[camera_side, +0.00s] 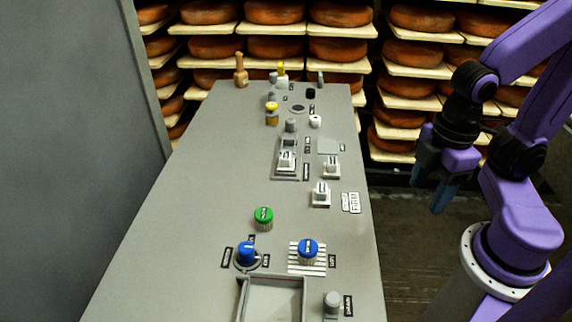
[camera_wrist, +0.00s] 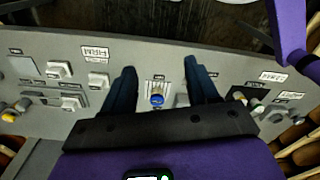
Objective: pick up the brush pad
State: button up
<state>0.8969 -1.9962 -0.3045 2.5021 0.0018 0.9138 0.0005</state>
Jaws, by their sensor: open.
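No piece is clearly readable as the brush pad; the labels are too small to read. Candidates on the grey panel (camera_side: 190,215) are a green-capped round piece (camera_side: 264,217) with ribbed sides and a blue-capped round piece (camera_side: 308,249) on a white slatted rack (camera_side: 297,268). My gripper (camera_side: 428,192) is open and empty, off the panel's right edge and above its level. In the wrist view, my gripper (camera_wrist: 160,70) has its dark blue fingers apart, and the blue-capped piece (camera_wrist: 157,100) shows between them, some way beyond. The green-capped piece is not visible there.
A blue dial knob (camera_side: 246,254) and an open grey tray (camera_side: 240,297) are at the panel's near end. White switch blocks (camera_side: 321,194) and several small bottles and knobs stand farther back. A grey wall (camera_side: 70,150) rises at left. Shelves of cheese wheels (camera_side: 275,48) are behind.

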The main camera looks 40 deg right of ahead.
jog(key=shift+w, duration=0.1)
dwell(0.3)
jog(key=n+t+h, duration=0.9)
jog(key=n+h, duration=0.1)
jog(key=n, duration=0.4)
send_over(286, 156)
jog(key=s+a, duration=0.2)
jog(key=f, duration=0.9)
jog(key=shift+w+d+f, duration=0.2)
jog(key=shift+f, duration=1.6)
notch_tip(286, 156, down, 3)
jog(key=shift+f, duration=0.1)
jog(key=shift+w+d+f, duration=0.15)
jog(key=shift+w+d, duration=0.3)
jog(key=shift+d, duration=0.1)
jog(key=shift+w+d+f, duration=0.25)
jog(key=shift+w+d, duration=0.2)
jog(key=shift+w, duration=0.05)
